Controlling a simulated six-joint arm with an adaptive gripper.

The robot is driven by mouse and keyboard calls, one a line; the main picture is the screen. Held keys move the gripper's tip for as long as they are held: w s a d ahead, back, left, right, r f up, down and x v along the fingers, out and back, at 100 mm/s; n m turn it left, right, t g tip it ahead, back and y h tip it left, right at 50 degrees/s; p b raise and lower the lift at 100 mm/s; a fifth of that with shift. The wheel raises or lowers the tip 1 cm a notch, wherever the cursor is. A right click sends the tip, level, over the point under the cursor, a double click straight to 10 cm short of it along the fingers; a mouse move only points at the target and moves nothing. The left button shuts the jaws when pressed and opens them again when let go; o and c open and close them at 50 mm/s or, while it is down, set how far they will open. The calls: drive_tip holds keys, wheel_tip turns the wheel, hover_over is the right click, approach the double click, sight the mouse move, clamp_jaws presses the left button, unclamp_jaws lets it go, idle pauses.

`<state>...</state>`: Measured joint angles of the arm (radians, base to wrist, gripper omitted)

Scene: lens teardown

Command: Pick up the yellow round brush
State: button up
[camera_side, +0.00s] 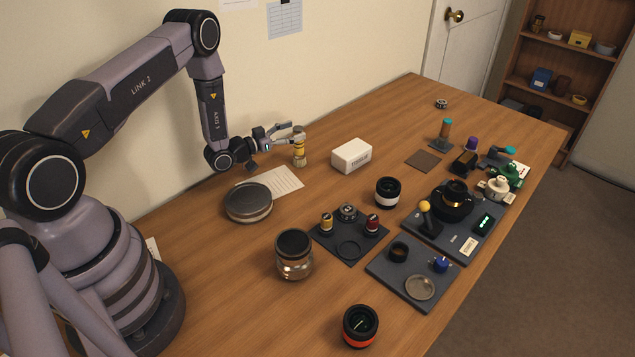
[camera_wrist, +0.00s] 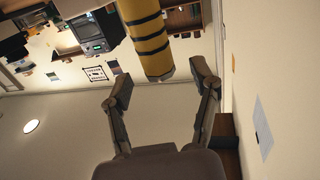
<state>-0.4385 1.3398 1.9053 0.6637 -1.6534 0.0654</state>
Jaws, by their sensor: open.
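The yellow round brush (camera_side: 299,148) appears upright near the back wall side of the table, a yellow cylinder with a pale top and base and dark bands. In the wrist view the yellow banded cylinder (camera_wrist: 149,42) hangs in from the top edge. Its near end lies between and just beyond the two fingertips. My gripper (camera_side: 287,137) is open, level with the upper part of the brush, with its fingers pointing at it. In the wrist view my gripper (camera_wrist: 161,82) has its fingers well apart, with visible room on both sides. Contact cannot be told.
A white box (camera_side: 352,156) stands to the right of the brush. A paper sheet (camera_side: 277,183) and a round tin (camera_side: 248,203) lie in front. A dark mat (camera_side: 349,227) with small parts and several lens pieces fill the table's front and right. Bare wood surrounds the brush.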

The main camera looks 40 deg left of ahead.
drive_tip(key=shift+x, duration=0.95)
drive_tip(key=shift+c, duration=0.2)
clamp_jaws()
